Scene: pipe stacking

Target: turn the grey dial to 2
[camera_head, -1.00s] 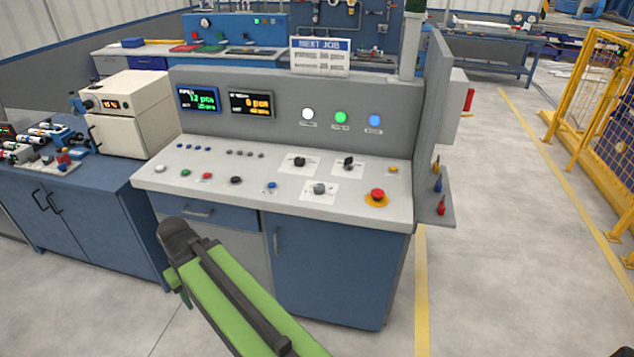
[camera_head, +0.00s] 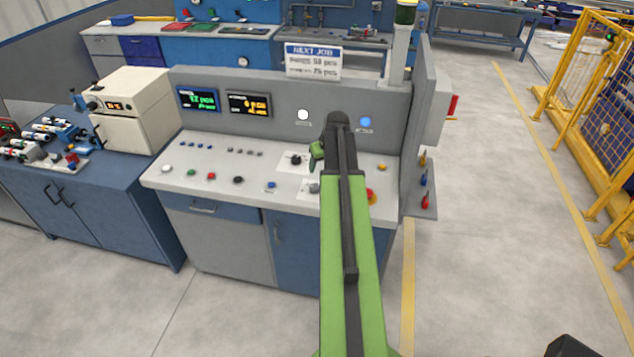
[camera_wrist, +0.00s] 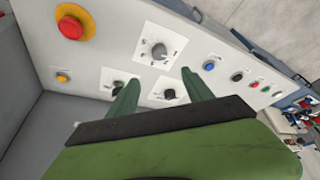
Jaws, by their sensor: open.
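The grey dial (camera_head: 314,187) sits on a white plate on the sloping control panel (camera_head: 215,186), partly hidden by my arm in the head view. In the wrist view the grey dial (camera_wrist: 158,51) shows in full, with marks around it too small to read. My gripper (camera_wrist: 160,76) is open and empty. Its two green fingers point towards the panel, and the dial appears just beyond and between the tips, apart from them. In the head view my gripper (camera_head: 317,154) is over the right part of the panel, mostly hidden behind my arm.
Two black dials (camera_wrist: 118,87) (camera_wrist: 169,94) lie close to the fingers. A red emergency button (camera_wrist: 70,27) and a yellow button (camera_wrist: 63,77) are at the wrist view's left. Several small buttons (camera_wrist: 237,76) are at the right. An upright side panel (camera_head: 420,130) stands right of my arm.

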